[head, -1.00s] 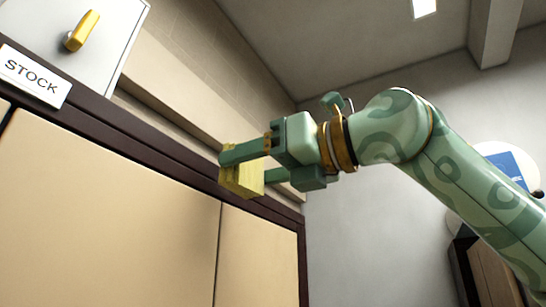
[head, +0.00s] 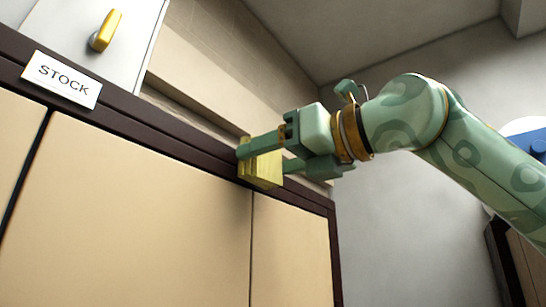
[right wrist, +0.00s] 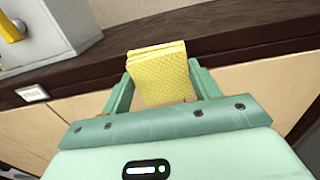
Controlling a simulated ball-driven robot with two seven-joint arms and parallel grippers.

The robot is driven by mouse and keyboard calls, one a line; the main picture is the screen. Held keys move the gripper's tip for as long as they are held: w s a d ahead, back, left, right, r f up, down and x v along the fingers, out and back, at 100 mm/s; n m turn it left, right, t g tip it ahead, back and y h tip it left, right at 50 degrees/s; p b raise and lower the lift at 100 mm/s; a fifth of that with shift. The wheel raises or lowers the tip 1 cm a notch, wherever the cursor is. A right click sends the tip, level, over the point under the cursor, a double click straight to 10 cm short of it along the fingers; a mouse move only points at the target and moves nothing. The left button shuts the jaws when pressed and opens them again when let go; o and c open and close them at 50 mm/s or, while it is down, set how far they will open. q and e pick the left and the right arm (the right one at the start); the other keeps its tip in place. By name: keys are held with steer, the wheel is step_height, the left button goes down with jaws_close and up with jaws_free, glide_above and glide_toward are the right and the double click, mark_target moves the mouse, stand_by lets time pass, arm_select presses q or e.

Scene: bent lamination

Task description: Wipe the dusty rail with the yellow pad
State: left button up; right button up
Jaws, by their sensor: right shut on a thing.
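The yellow pad (head: 264,171) is held between the two fingers of my right gripper (head: 264,160), which is shut on it. The pad is against or very close to the dark brown rail (head: 160,124) along the top of the cream cabinet; I cannot tell whether it touches. In the right wrist view the pad (right wrist: 160,75) sits between the fingertips, in front of the dark rail (right wrist: 245,48). No dust can be made out on the rail. My left gripper is not in view.
A white STOCK label (head: 62,79) is on the rail at left. A grey-white box with a yellow handle (head: 105,30) stands above the rail at left. Cream cabinet panels (head: 150,200) lie below. The wall is behind, and the rail ends at the right corner.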

steer(key=shift+p+x, duration=0.3)
steer(key=shift+x, duration=0.7)
steer(key=shift+w+d+r+p, duration=0.1)
steer(key=shift+w+d+p, duration=0.8)
steer(key=shift+w+d, duration=0.45)
steer(key=shift+w+a, duration=0.1)
steer(key=shift+w, duration=0.2)
steer(key=shift+s+a+f+b, duration=0.25)
steer(key=shift+s+a+b, duration=0.5)
steer(key=shift+s, duration=0.2)
steer(key=shift+s+a, duration=0.4)
steer(key=shift+s, duration=0.2)
steer(key=shift+s+a+r, duration=0.15)
steer(key=shift+b, duration=0.3)
